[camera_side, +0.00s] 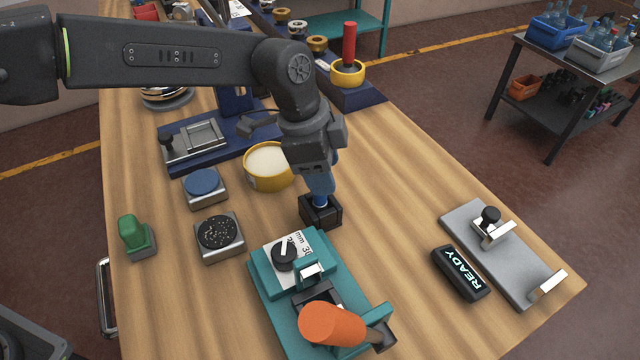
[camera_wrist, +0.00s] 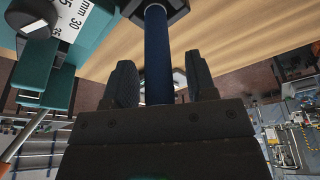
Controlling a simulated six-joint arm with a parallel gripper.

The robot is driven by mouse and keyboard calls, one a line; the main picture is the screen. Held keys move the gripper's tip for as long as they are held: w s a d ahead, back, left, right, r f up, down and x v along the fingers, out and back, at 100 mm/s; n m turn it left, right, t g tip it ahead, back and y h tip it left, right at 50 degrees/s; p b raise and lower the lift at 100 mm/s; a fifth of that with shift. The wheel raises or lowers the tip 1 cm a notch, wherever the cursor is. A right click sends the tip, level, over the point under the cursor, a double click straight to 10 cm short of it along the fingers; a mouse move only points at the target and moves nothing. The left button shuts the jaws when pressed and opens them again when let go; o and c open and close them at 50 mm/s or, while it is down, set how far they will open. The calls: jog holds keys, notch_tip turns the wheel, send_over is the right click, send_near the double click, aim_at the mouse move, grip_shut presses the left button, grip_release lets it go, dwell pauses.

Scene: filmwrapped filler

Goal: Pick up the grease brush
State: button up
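The grease brush appears to be the blue-handled tool (camera_side: 321,183) standing in a small black holder (camera_side: 328,213) near the middle of the bench. In the wrist view its dark blue handle (camera_wrist: 158,45) runs between my fingers up to the black holder (camera_wrist: 150,8). My gripper (camera_side: 318,158) is above the holder, around the upper part of the handle. In the wrist view my gripper (camera_wrist: 162,82) is open, with a gap between the handle and each finger. The bristles are not seen.
A yellow tub of pale cream (camera_side: 268,160) stands close left of the brush. A teal fixture (camera_side: 262,285) with an orange handle (camera_side: 332,324) is in front. A grey plate (camera_side: 500,250) and READY display (camera_side: 461,273) are at right. Bare wood lies right of the holder.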

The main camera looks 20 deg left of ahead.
jog(key=c, duration=0.8)
jog(key=shift+r, duration=0.15)
